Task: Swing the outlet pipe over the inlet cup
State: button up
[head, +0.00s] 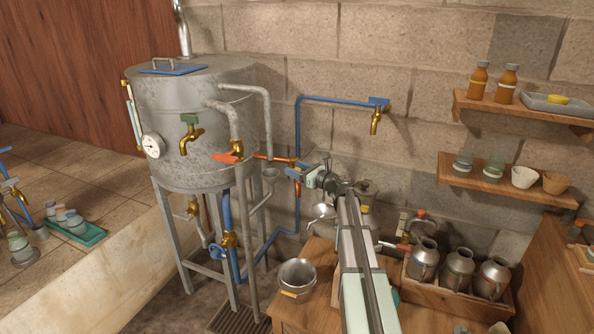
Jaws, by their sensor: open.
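The steel still (190,125) stands at the left on a metal frame. A thin copper pipe (272,157), which looks like the outlet pipe, runs right from the brass valve with an orange lever (228,158). Its right end is near my gripper.
A blue pipe with a brass tap (375,120) runs on the wall behind. A metal bucket (296,279) stands on the wooden table below my arm. A crate (440,297) with several metal cans is at the right. Shelves (505,180) hold jars and bowls.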

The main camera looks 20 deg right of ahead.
grip_shut()
dwell(0.6)
